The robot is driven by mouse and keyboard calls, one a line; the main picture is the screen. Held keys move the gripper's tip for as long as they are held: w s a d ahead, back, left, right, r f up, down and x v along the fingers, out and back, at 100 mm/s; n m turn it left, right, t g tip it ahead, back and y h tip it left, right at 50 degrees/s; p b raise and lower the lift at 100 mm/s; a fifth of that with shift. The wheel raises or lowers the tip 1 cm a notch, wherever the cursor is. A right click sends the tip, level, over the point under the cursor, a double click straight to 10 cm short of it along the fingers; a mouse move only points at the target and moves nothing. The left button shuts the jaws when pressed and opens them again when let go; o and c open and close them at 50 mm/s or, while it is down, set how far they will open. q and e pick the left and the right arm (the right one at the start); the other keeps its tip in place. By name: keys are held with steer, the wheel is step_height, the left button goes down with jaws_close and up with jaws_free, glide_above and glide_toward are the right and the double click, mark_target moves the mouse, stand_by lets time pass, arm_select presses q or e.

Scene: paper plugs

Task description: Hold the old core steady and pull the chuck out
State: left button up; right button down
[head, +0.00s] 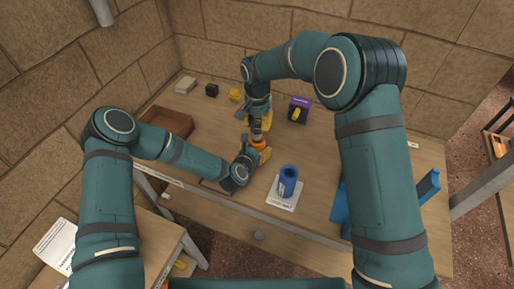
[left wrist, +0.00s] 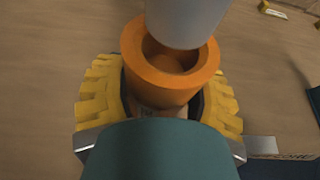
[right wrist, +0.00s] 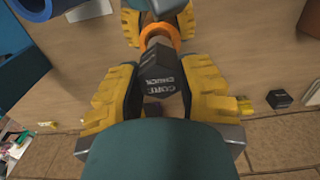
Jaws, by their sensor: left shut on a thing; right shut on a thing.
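The old core is an orange ring-shaped sleeve (head: 259,143); in the left wrist view the core (left wrist: 170,75) shows its open bore. My left gripper (head: 257,153) is shut around it, a yellow finger on each side. The chuck (right wrist: 158,72) has a dark faceted head lettered "CORE CHUCK" and a grey shaft. My right gripper (right wrist: 160,92) is shut on that head, above the core. In the left wrist view the shaft's rounded end (left wrist: 185,30) covers the far rim and part of the bore. It looks clear of the bore, though the depth is hard to judge.
A blue cylinder (head: 287,180) stands on a white card (head: 283,201) at the front. A purple box (head: 299,103) is behind it. Bare wood surrounds the grippers.

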mark_target(257, 122)
steer(key=shift+r, duration=0.35)
steer(key=shift+r, duration=1.45)
arm_select(q)
steer(key=o, duration=1.4)
